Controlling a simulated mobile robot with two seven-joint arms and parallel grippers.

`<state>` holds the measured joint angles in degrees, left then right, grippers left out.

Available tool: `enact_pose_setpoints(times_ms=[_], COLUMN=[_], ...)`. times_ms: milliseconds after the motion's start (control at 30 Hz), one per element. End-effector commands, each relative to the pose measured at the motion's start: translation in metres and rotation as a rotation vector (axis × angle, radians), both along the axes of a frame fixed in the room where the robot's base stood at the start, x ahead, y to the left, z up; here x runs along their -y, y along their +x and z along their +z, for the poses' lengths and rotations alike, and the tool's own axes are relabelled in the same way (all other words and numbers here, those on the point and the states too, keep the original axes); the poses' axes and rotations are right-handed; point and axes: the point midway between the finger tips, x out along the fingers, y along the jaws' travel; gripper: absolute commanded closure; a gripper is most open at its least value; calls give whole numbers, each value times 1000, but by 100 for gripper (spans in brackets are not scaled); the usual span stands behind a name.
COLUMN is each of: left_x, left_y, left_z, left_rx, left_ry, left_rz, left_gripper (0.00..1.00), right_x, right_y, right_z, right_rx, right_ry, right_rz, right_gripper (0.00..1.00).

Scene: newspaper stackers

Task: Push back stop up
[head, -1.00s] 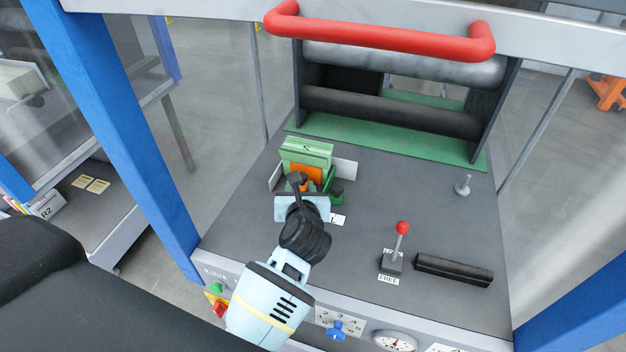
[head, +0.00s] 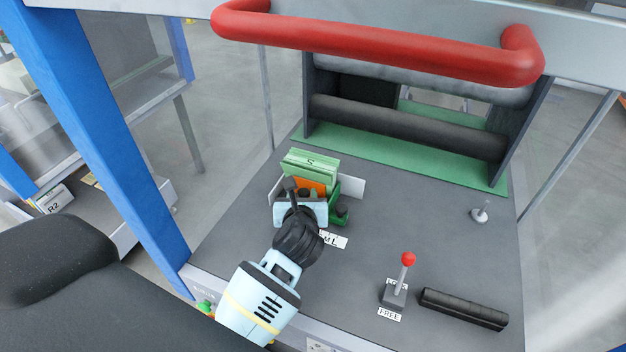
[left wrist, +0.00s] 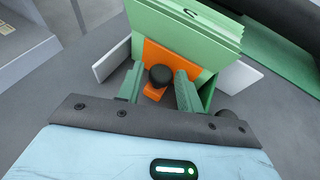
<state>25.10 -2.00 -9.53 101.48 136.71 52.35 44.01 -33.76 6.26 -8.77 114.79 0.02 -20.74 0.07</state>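A green block of stacked plates marked "S" (head: 310,163) stands upright on the grey deck, with an orange plate (head: 312,187) on its near side. No label names the back stop. In the left wrist view the orange plate (left wrist: 170,62) carries a black knob (left wrist: 160,76). My left gripper (head: 298,205) is at the near side of the block. Its two ridged grey-green fingers (left wrist: 159,90) stand apart, one on each side of the knob, with gaps showing. Contact with the orange plate cannot be told. My right gripper is not in view.
A lever with a red ball (head: 407,259) stands by a "FREE" label, beside a black bar (head: 463,308). A thick red handle (head: 380,50) crosses above dark rollers (head: 410,125). A small grey knob (head: 481,212) is at right. The middle deck is clear.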

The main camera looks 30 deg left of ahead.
Motion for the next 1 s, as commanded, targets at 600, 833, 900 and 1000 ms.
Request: enact_pose_setpoints(times_ms=[600, 833, 900, 1000], left_x=[-2, -3, -3, -4], left_y=[0, 4, 7, 7], left_z=[-1, 0, 0, -1], left_rx=[-1, -1, -1, -3], left_ry=[2, 0, 2, 3], left_rz=[1, 5, 5, 5], left_gripper=[100, 100, 100, 100], right_x=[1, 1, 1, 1], right_y=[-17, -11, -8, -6], right_z=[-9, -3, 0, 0], right_rx=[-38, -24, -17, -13], right_ry=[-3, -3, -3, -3], right_rz=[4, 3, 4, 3], right_gripper=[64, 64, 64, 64])
